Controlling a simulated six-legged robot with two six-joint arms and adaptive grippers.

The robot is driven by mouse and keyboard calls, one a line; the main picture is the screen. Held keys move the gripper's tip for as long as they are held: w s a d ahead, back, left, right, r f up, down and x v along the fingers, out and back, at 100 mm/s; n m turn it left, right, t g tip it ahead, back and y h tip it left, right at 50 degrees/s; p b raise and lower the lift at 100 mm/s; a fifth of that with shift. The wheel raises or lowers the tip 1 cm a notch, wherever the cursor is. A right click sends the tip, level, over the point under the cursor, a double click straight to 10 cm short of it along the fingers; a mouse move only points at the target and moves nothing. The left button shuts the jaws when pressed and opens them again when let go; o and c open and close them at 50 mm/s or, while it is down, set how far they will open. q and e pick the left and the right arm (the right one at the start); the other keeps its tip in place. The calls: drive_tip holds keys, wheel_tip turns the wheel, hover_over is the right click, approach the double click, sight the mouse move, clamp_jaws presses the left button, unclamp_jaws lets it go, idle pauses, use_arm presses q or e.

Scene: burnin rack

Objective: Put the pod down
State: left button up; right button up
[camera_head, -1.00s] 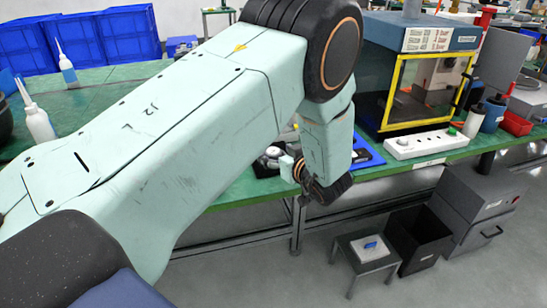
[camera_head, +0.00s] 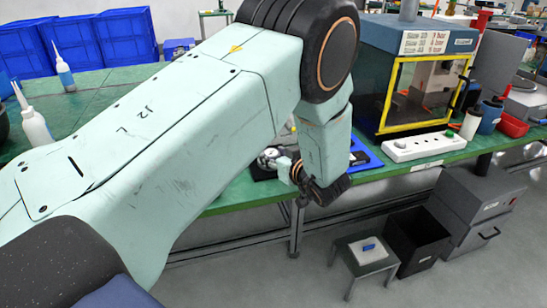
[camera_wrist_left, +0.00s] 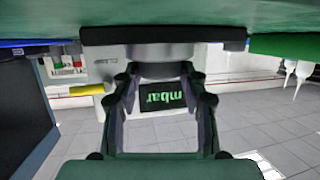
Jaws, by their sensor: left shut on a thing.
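My left gripper (camera_head: 300,198) is at the front edge of the green bench in the head view, largely hidden by its own wrist. In the left wrist view its two fingers (camera_wrist_left: 160,78) are closed on a grey body between the tips, which I take as the pod (camera_wrist_left: 160,69). A dark flat bar (camera_wrist_left: 163,35) lies just beyond the pod; whether they touch I cannot tell. My right gripper is not in view.
A black tray (camera_head: 262,172) with silver round parts and a blue mat (camera_head: 367,158) lie near the bench edge. A stool (camera_head: 365,262) and black bin (camera_head: 415,240) are on the floor.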

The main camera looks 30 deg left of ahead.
sight(275, 157)
use_arm(q)
wheel_tip(275, 157, up, 9)
drive_tip(key=shift+p, duration=1)
drive_tip(key=s+a+r+n+g+y+b, duration=0.1)
drive_tip(key=s+a+r+n+g+b, duration=0.15)
drive_tip(key=s+a+b, duration=0.45)
drive_tip(key=s+a+f+n+g+b, duration=0.25)
drive_tip(key=s+a+b, duration=0.25)
drive_tip(key=s+b, duration=0.4)
drive_tip(key=shift+m+y, duration=0.3)
drive_tip(key=f+b, duration=0.1)
drive_tip(key=f, duration=0.2)
drive_tip(key=s+f, duration=0.1)
drive_tip(key=f, duration=0.1)
drive_tip(key=shift+f+b, duration=0.35)
drive_tip(key=shift+f, duration=0.05)
wheel_tip(275, 157, down, 4)
drive_tip(key=b, duration=0.2)
drive_tip(key=shift+s+f+b, duration=0.1)
drive_tip(key=shift+f+b, duration=0.05)
drive_tip(key=shift+b, duration=0.15)
drive_tip(key=shift+f, duration=0.2)
drive_tip(key=shift+r, duration=0.2)
